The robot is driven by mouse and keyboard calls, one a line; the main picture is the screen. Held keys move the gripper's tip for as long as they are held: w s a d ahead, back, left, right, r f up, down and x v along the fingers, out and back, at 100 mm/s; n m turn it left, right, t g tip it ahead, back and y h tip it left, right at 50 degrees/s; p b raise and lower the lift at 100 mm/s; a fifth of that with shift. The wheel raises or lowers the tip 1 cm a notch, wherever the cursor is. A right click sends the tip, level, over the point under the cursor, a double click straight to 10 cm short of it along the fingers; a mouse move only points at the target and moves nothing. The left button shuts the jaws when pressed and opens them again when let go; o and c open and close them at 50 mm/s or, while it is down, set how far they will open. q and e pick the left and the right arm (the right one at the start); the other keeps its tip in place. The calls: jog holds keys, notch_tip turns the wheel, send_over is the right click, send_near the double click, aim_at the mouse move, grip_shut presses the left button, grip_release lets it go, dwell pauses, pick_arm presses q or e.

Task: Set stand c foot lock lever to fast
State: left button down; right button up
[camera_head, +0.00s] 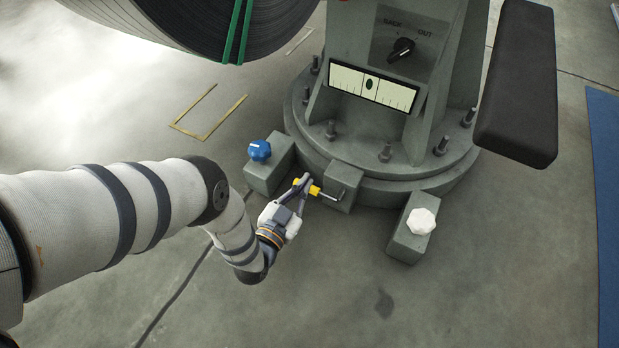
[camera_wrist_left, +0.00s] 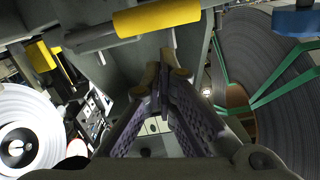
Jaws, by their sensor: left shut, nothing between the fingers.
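The foot lock lever (camera_head: 330,195) is a short metal rod with a yellow grip, on a grey block at the front of the stand's round foot. My left gripper (camera_head: 304,181) is at the yellow grip and partly covers it; whether they touch cannot be told. In the left wrist view the gripper's fingertips (camera_wrist_left: 167,72) are together with nothing between them. A yellow cylinder (camera_wrist_left: 157,16) shows above the fingertips there, apart from them in the picture. No fast marking for the lever is readable. My right gripper is not in view.
A blue knob (camera_head: 259,150) and a white knob (camera_head: 421,221) sit on grey blocks beside the foot. Above are a black rotary switch (camera_head: 402,48) and a level gauge (camera_head: 372,86). A strip coil (camera_head: 200,25) hangs upper left. The floor in front is clear.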

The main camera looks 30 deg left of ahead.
pick_arm(q)
jog(key=shift+a+f+b, duration=0.25)
jog(key=shift+f+b, duration=0.15)
jog(key=shift+f, duration=0.2)
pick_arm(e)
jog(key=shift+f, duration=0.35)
pick_arm(q)
jog(key=shift+f, duration=0.1)
